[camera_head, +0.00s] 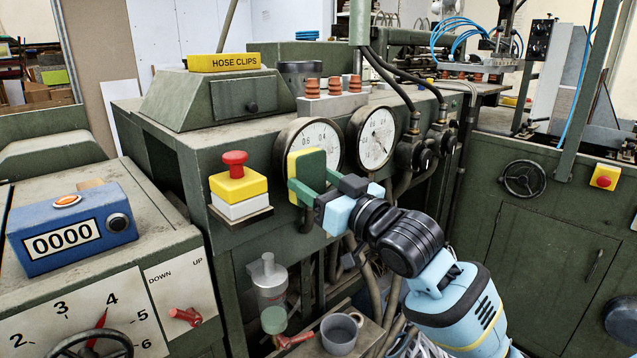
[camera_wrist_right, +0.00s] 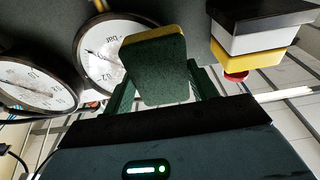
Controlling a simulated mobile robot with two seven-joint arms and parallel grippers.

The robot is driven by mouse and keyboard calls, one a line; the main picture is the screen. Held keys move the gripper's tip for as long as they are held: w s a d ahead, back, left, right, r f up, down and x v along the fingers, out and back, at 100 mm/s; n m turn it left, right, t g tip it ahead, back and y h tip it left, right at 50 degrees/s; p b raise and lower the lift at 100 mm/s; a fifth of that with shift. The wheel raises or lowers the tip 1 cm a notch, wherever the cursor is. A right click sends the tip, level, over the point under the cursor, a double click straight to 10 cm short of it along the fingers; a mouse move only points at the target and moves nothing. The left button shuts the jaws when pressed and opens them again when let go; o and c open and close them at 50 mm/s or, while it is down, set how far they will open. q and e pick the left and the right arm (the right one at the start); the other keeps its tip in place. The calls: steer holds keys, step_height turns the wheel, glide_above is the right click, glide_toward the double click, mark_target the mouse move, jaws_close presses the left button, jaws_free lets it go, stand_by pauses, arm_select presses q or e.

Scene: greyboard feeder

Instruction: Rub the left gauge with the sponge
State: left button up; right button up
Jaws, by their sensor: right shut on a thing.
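The sponge (camera_head: 306,166), green on one side and yellow on the other, is held between the green fingers of my right gripper (camera_head: 310,182). In the right wrist view the sponge (camera_wrist_right: 157,68) stands out beyond the fingers. The left gauge (camera_head: 324,136) is a round white dial with a dark rim on the green machine. The sponge covers its lower left part in the head view. It also shows in the right wrist view (camera_wrist_right: 96,52), partly behind the sponge. I cannot tell whether sponge and dial touch. My left gripper is not in view.
The right gauge (camera_head: 376,138) is beside the left one. A red button on a yellow and white box (camera_head: 238,190) sits just left of the sponge. Hoses hang at the right. Below are a grey mug (camera_head: 340,334) and a metal canister (camera_head: 268,282).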

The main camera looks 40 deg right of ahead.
mark_target(324, 176)
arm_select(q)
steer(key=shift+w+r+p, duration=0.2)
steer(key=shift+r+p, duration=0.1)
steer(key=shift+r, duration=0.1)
arm_select(e)
steer(key=shift+w, duration=0.75)
steer(key=shift+d+p, duration=0.4)
steer(key=shift+d, duration=1.05)
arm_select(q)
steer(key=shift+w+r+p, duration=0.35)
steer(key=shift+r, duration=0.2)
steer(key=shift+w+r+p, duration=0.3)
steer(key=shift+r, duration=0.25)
arm_select(e)
steer(key=shift+w+d, duration=0.2)
steer(key=shift+d, duration=1.65)
steer(key=shift+w+d, duration=0.2)
steer(key=shift+d, duration=1.65)
